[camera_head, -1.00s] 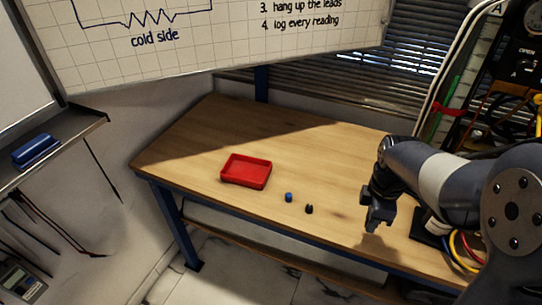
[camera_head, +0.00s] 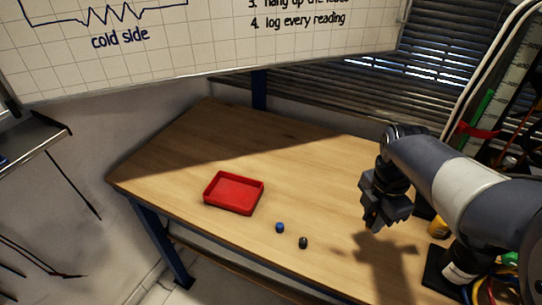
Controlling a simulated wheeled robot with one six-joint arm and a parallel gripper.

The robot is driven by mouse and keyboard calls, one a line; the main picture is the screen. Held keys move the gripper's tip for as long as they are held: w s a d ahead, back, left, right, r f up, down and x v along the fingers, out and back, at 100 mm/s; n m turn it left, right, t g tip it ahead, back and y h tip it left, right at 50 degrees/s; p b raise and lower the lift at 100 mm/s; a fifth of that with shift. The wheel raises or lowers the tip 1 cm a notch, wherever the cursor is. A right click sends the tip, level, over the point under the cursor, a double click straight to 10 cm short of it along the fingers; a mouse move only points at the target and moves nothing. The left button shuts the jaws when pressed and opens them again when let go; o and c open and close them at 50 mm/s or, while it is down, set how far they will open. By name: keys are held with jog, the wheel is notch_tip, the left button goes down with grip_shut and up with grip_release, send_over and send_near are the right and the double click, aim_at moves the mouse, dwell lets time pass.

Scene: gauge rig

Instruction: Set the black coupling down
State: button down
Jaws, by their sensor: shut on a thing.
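My gripper (camera_head: 374,218) is above the right part of the wooden table (camera_head: 190,140), pointing down and shut. The black coupling in its jaws is hard to make out against the dark fingers. The gripper's shadow falls on the table below and to its right. A small dark piece (camera_head: 303,242) stands on the table near the front edge, left of my gripper. A small blue piece (camera_head: 280,228) stands just left of that.
A shallow red tray (camera_head: 207,194) sits left of the small pieces and looks empty. Cables and a dark stand (camera_head: 440,275) occupy the table's right end. The table behind the tray is clear.

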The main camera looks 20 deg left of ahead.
aim_at(360, 247)
jog(key=shift+w, duration=0.45)
notch_tip(360, 247, down, 10)
jog(key=shift+s+b, duration=0.1)
jog(key=shift+b, duration=0.35)
jog(key=shift+f, duration=0.15)
jog(key=c, duration=1.3)
grip_release()
jog(key=shift+o, duration=0.2)
notch_tip(360, 247, up, 12)
jog(key=shift+r+p, duration=0.2)
jog(key=shift+p, duration=0.4)
